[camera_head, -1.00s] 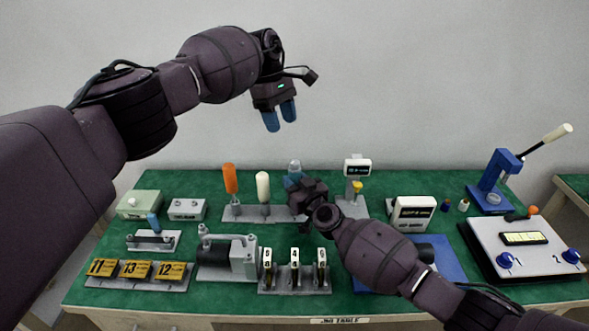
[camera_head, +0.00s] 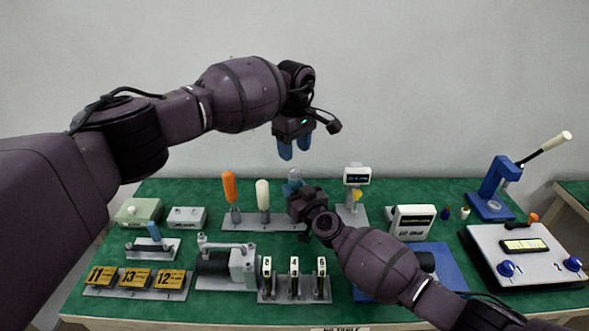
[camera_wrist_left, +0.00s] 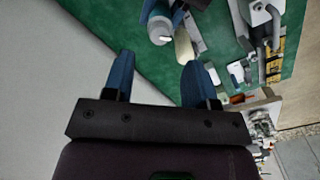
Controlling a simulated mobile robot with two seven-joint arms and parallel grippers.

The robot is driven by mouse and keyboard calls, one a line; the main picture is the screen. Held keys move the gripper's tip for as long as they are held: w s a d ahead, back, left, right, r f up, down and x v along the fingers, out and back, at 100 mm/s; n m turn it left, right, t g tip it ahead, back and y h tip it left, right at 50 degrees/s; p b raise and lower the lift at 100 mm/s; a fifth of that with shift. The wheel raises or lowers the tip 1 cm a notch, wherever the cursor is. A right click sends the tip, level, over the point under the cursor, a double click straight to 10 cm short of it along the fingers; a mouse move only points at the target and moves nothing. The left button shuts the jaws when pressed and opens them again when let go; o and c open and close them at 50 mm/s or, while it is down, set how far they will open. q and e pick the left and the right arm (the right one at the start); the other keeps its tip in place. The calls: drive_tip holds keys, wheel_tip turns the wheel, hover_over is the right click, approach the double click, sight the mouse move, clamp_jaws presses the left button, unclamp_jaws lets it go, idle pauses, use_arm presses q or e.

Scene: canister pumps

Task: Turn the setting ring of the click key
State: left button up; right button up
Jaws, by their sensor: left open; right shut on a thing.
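A grey-capped tool (camera_head: 295,174), which may be the click key, stands at the right end of a grey rack (camera_head: 240,223) at the table's back. My right gripper (camera_head: 292,189) is shut on it and hides most of its body. Its grey round end (camera_wrist_left: 160,30) also shows in the left wrist view, beyond my fingers. I cannot make out the setting ring. My left gripper (camera_head: 294,148) is open and empty, fingers pointing down, above and behind the tool. Its spread blue fingers also show in the left wrist view (camera_wrist_left: 158,68).
An orange-handled tool (camera_head: 229,187) and a cream-handled tool (camera_head: 262,194) stand left in the rack. A small display stand (camera_head: 357,175) is close on the right. A grey pump (camera_head: 228,263) and numbered plates (camera_head: 136,278) lie in front.

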sight(295, 170)
use_arm(q)
wheel_tip(295, 170, down, 7)
drive_tip(key=shift+r, duration=0.15)
idle(0.4)
drive_tip(key=c, duration=0.9)
